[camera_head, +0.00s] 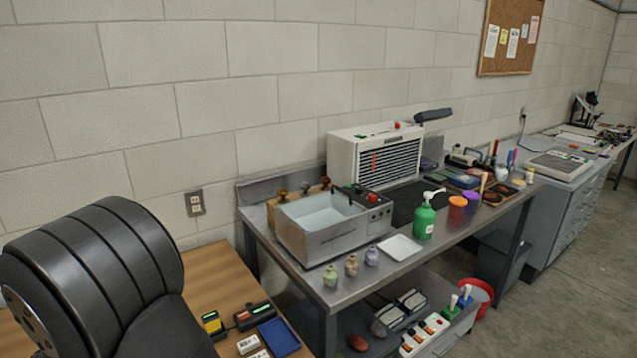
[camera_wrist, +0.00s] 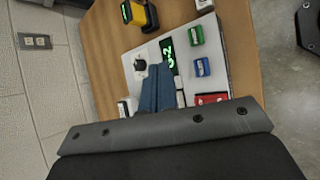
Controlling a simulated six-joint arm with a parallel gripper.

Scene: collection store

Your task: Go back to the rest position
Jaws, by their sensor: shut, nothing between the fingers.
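My gripper (camera_wrist: 159,68) shows in the wrist view as two blue-grey fingers side by side, shut with nothing between them. They reach out from behind a dark bracket of my wrist. They point over a pale board (camera_wrist: 215,65) on a wooden table (camera_wrist: 103,60), and I cannot tell how high above it they are. In the head view my dark arm fills the lower left, and the gripper itself is not seen there.
The wooden table (camera_head: 222,277) holds a blue tray (camera_head: 279,337) and small devices. Beside it, a metal bench (camera_head: 340,288) carries a water bath (camera_head: 322,238), small vases, a green bottle (camera_head: 424,221) and a white vented unit (camera_head: 375,155). A block wall stands behind.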

